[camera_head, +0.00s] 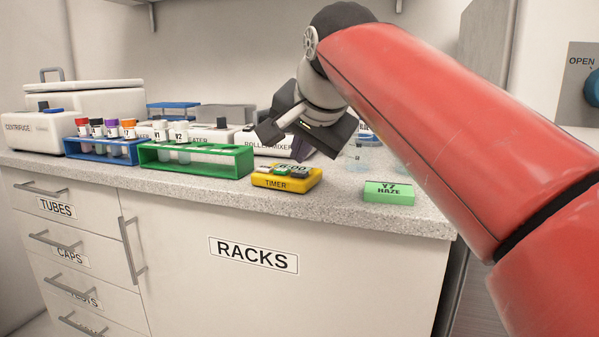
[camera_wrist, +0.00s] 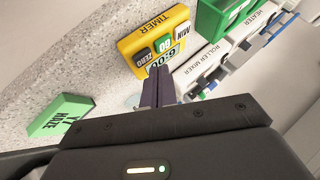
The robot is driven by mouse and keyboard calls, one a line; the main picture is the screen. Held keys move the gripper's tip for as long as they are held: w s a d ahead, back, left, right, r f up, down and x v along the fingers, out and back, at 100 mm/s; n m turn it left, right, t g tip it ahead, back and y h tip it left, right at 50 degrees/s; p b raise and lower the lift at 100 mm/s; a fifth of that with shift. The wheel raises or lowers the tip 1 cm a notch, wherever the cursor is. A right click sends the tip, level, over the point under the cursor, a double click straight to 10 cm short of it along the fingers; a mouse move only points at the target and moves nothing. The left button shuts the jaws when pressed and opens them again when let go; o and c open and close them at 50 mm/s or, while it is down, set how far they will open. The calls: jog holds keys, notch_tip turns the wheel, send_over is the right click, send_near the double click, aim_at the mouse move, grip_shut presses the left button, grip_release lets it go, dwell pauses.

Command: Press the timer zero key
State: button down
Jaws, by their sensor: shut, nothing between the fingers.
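The yellow timer (camera_head: 262,181) sits near the counter's front edge and shows a 6:00 display. In the wrist view the timer (camera_wrist: 128,44) has a dark ZERO key (camera_wrist: 143,58), a green GO key (camera_wrist: 164,44) and a dark MIN key (camera_wrist: 181,33). My gripper (camera_head: 300,150) is over the timer's back side, pointing down, with its fingers together and empty. In the wrist view the gripper tips (camera_wrist: 159,72) overlap the display edge, beside the ZERO key. I cannot tell the exact height of the tips above the timer.
A green tube rack (camera_head: 200,168) and a blue rack (camera_head: 88,155) with capped tubes stand to the left. The counter between timer and box is clear.

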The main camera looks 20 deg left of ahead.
aim_at(301, 174)
jog(key=shift+f, duration=0.1)
dwell(0.7)
jog(key=shift+f, duration=0.35)
jog(key=shift+f+b, duration=0.5)
jog(key=shift+b, duration=0.05)
dwell(0.6)
jog(key=shift+r, duration=0.15)
jog(key=shift+r+p, duration=0.8)
jog(key=shift+p, duration=0.2)
notch_tip(301, 174, up, 5)
jog(key=p, duration=0.5)
